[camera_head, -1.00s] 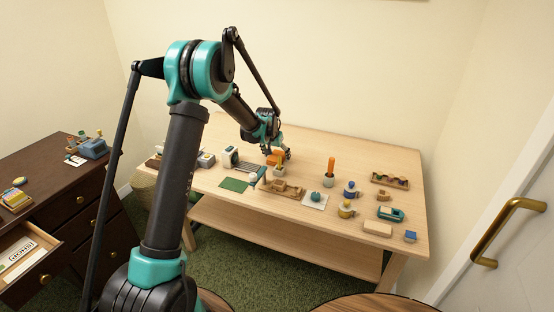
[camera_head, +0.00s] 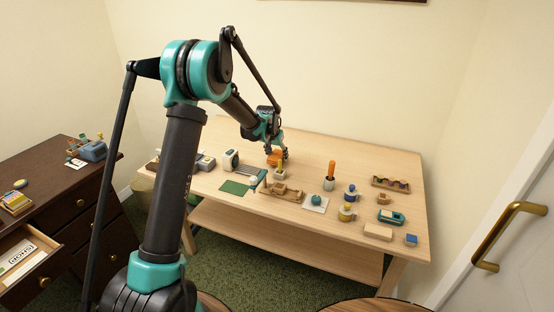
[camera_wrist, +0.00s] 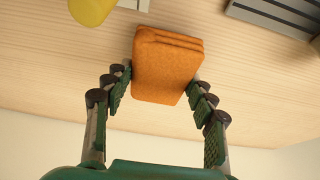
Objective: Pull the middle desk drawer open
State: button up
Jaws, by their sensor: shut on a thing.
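The dark brown desk (camera_head: 62,157) stands at the left of the head view, with brass round knobs on its drawer fronts. One desk drawer (camera_head: 52,254) stands open at the lower left, partly cut by the picture edge; a white labelled thing (camera_head: 18,255) lies in it. Which drawer is the middle one I cannot tell; my arm hides part of the desk's right side. My gripper (camera_head: 278,151) is far from the desk, over the light wooden table.
The light table (camera_head: 345,235) carries several small things: an orange-handled tool in a cup (camera_head: 329,175), a tray (camera_head: 390,184), a teal tape dispenser (camera_head: 390,216), a green mat (camera_head: 234,187). A door with a brass handle (camera_head: 505,235) is at the right. Green carpet lies between desk and table.

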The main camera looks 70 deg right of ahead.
aim_at(277, 155)
notch_tip(277, 155, up, 18)
jog(key=shift+r, duration=0.2)
dwell(0.4)
